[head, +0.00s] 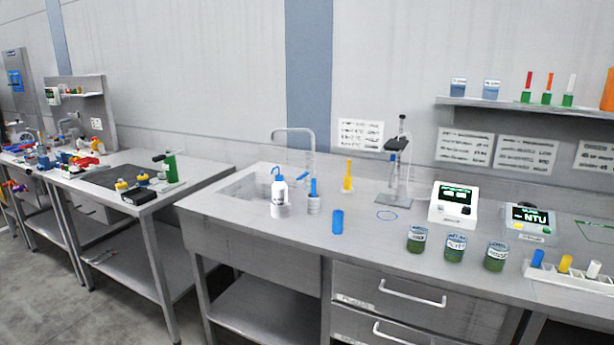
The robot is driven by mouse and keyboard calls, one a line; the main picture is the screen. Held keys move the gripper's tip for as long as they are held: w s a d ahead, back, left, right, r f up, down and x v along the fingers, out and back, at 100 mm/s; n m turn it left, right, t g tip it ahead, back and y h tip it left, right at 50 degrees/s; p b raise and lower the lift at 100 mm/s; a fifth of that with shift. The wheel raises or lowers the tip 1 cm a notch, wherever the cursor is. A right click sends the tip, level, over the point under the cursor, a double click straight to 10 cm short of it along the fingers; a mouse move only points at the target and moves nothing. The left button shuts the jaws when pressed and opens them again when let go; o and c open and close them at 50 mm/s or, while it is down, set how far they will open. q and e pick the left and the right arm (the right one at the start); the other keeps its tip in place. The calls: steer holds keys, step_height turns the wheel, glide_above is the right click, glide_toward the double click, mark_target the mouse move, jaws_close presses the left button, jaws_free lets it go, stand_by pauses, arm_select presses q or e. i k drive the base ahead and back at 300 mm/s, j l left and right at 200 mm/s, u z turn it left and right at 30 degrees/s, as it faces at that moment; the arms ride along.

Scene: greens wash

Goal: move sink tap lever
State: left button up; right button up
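The sink tap (313,150) is a grey gooseneck at the back right edge of the sink. Its spout arches to the left over the basin. A small blue bar (303,176) sits low by the tap's base and looks like the lever; its exact angle is too small to tell. The sink basin (240,186) is sunk into the left part of the grey counter. Neither of my grippers is in view.
A white wash bottle (279,194) stands in front of the tap. A grey holder (314,203) with a blue item is right of it, and a blue cylinder (338,222) stands nearer the front. A yellow cylinder (348,176) and a stand (398,165) are farther right.

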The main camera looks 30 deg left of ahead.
mark_target(308, 171)
steer(key=i+j+z, duration=0.1)
steer(key=j, duration=0.55)
steer(key=i+j+z, duration=0.1)
steer(key=j, duration=0.6)
steer(key=i+j+z, duration=0.1)
steer(key=j, duration=0.6)
steer(key=i+j+z, duration=0.1)
steer(key=j, duration=0.6)
